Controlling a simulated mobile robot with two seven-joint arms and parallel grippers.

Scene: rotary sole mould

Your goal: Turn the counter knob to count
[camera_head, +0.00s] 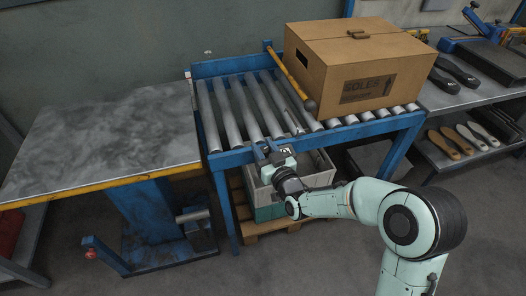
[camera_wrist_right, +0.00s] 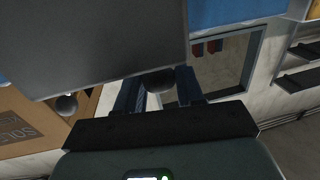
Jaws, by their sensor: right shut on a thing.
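My right gripper (camera_head: 268,152) is at the front blue rail of the roller conveyor. In the right wrist view its two dark blue fingers (camera_wrist_right: 159,92) are closed on a dark rounded knob (camera_wrist_right: 158,80), which I take to be the counter knob. The knob sits at the lower edge of a large grey panel or housing (camera_wrist_right: 100,40), which fills the upper left of that view. Any marks or count on it cannot be read. In the head view the knob is too small or hidden to make out. My left gripper is not in view.
A cardboard box (camera_head: 355,65) marked SOLES stands on the conveyor rollers (camera_head: 240,105), beside a yellow bar (camera_head: 288,78) with a dark ball end. An open crate (camera_head: 318,172) is below the conveyor. A metal table (camera_head: 105,135) is left; a shelf with soles (camera_head: 465,138) is right.

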